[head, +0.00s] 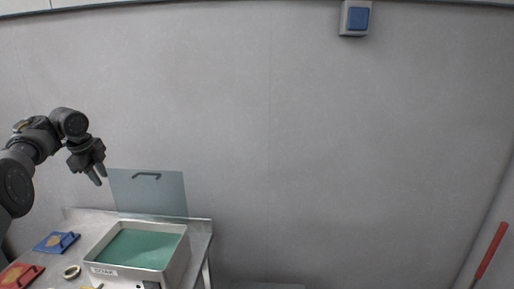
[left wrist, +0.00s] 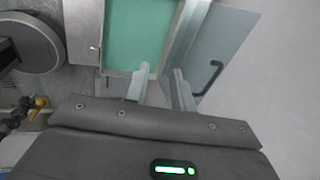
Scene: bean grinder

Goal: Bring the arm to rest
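My left arm reaches in from the left in the head view. Its gripper (head: 98,177) hangs in the air, fingers pointing down, above and behind the blue board. In the left wrist view the gripper (left wrist: 162,76) shows two pale fingers set apart with nothing between them. The grinder box (head: 186,256), with a green interior, stands on the table below and to the right. A grey-blue panel with a dark handle (head: 148,195) stands upright behind it; it also shows in the left wrist view (left wrist: 228,48). My right gripper is not seen.
The steel table (head: 200,228) holds a blue board (head: 56,242), a red board (head: 20,275) and a small ring (head: 72,272). A blue switch box (head: 357,18) is on the wall. A red bar (head: 491,250) is at far right. The air right of the arm is clear.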

